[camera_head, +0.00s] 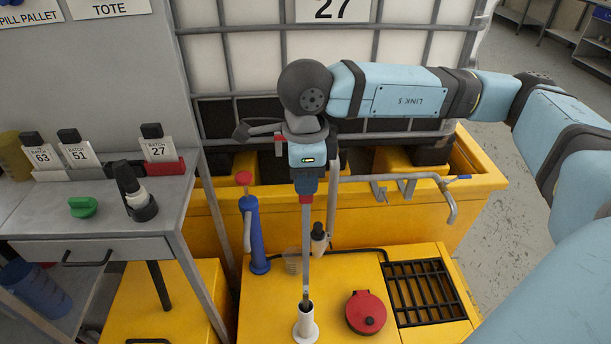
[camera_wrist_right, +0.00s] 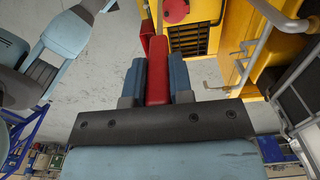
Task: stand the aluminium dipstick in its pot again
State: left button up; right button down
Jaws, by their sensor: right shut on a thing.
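The aluminium dipstick (camera_head: 306,245) is a thin grey rod with a red handle, hanging close to upright. My right gripper (camera_head: 307,187) is shut on the red handle; in the right wrist view the handle (camera_wrist_right: 157,82) sits between the two blue fingers (camera_wrist_right: 157,90). The white pot (camera_head: 306,328) stands on the yellow deck at the bottom of the head view. The rod's dark lower end meets the pot's mouth; I cannot tell how far inside it is. My left gripper is not in view.
A red round cap (camera_head: 366,313) and a black grating (camera_head: 425,292) lie right of the pot. A blue hand pump (camera_head: 254,235) stands left. A bent grey pipe (camera_head: 440,192) and the caged tote (camera_head: 250,60) are behind. A grey table (camera_head: 95,215) is left.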

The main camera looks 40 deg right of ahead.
jog(key=shift+f, duration=0.2)
jog(key=c, duration=1)
grip_release()
jog(key=shift+o, duration=0.4)
